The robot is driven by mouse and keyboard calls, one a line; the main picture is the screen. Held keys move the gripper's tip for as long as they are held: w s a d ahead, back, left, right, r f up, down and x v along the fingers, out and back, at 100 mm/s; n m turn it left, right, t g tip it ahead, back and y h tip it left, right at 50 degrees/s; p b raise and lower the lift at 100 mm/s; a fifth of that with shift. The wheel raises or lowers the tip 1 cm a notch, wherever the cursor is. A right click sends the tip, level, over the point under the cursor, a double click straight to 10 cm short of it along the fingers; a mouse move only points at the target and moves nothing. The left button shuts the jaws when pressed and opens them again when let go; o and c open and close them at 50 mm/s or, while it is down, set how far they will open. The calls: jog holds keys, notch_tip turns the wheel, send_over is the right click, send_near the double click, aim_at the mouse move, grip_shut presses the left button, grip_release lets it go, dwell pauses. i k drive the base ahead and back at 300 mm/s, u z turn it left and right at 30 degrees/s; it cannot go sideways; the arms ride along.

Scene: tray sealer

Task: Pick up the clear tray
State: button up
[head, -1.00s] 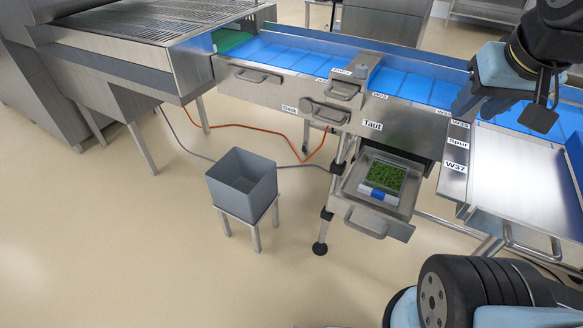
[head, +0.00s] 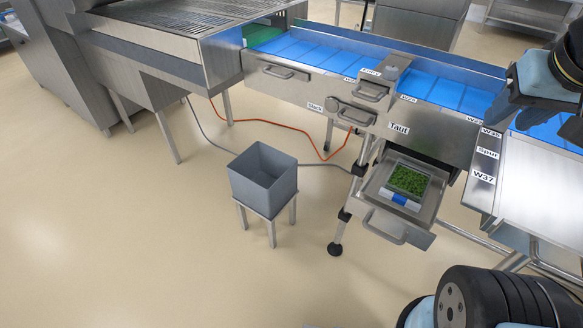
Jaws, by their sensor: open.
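A clear tray (head: 387,194) filled with something green and leafy sits in an open steel drawer (head: 427,218) below the machine front, in the head view. Its near side is pale with a blue patch in the middle. My gripper (head: 532,116) is at the upper right edge of the picture, over the blue belt and steel table. It is partly cut off by the frame. It is open and holds nothing that I can see. It is well above and to the right of the tray, not touching it.
A grey bin (head: 263,179) stands on a small stand left of the drawer. The drawer handle (head: 384,228) sticks out in front. A blue belt (head: 435,90) runs along the machine. An orange cable (head: 285,130) lies behind the bin. The floor at front left is clear.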

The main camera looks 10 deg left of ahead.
aim_at(407, 184)
jog(key=k, duration=0.45)
jog(key=z, duration=0.75)
jog(key=k, duration=0.95)
jog(key=u, duration=0.65)
jog(key=i, duration=1)
jog(key=z, duration=0.05)
